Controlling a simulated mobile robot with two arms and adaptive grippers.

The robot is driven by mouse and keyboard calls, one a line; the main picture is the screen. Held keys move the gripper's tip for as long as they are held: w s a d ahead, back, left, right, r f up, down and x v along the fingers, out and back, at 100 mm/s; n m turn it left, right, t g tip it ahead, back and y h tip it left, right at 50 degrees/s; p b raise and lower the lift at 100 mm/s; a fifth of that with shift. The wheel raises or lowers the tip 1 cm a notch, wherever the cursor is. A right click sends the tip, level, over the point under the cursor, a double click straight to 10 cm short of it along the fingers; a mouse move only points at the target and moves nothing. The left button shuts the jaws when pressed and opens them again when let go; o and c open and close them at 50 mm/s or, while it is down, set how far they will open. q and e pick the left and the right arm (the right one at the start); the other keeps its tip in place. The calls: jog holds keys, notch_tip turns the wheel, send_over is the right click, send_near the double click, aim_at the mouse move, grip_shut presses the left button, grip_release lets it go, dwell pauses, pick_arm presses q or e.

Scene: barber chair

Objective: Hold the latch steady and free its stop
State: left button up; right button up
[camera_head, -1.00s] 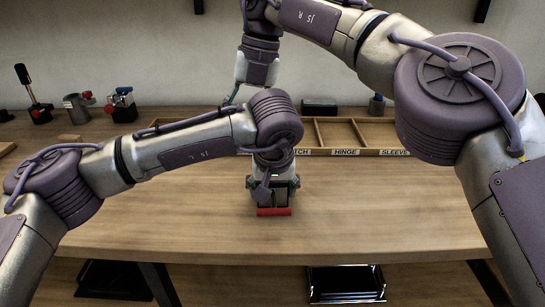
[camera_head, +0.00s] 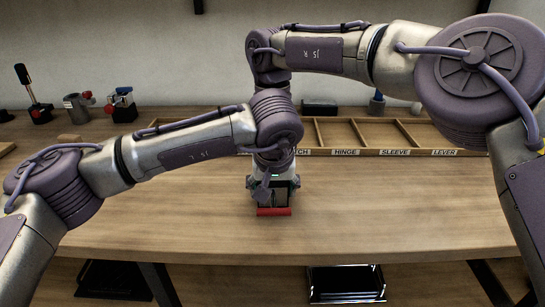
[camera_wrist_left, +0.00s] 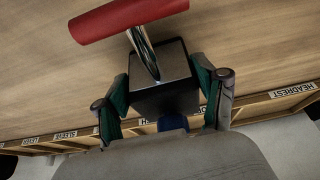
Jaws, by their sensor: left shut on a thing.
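The latch is a black block with a metal rod and a red handle. In the head view its red handle (camera_head: 273,211) shows at the middle of the bench, just below my left gripper (camera_head: 272,196). In the left wrist view my left gripper (camera_wrist_left: 166,92) is shut on the black block of the latch (camera_wrist_left: 165,98), one finger on each side. The rod rises from the block to the red bar at the top. A dark blue piece (camera_wrist_left: 172,122) shows behind the block; I cannot tell if it is the stop. My right gripper is hidden behind my left arm.
A wooden divided tray (camera_head: 365,152) with labels such as HINGE, SLEEVE and LEVER lies along the back. Several small fixtures stand at the back left, one with a red part (camera_head: 120,104). The front of the bench (camera_head: 390,215) is clear.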

jog(key=shift+f, duration=0.55)
grip_shut()
jog(key=n, duration=0.4)
jog(key=shift+n, duration=0.3)
grip_release()
jog(key=shift+r, duration=0.15)
notch_tip(320, 180, up, 12)
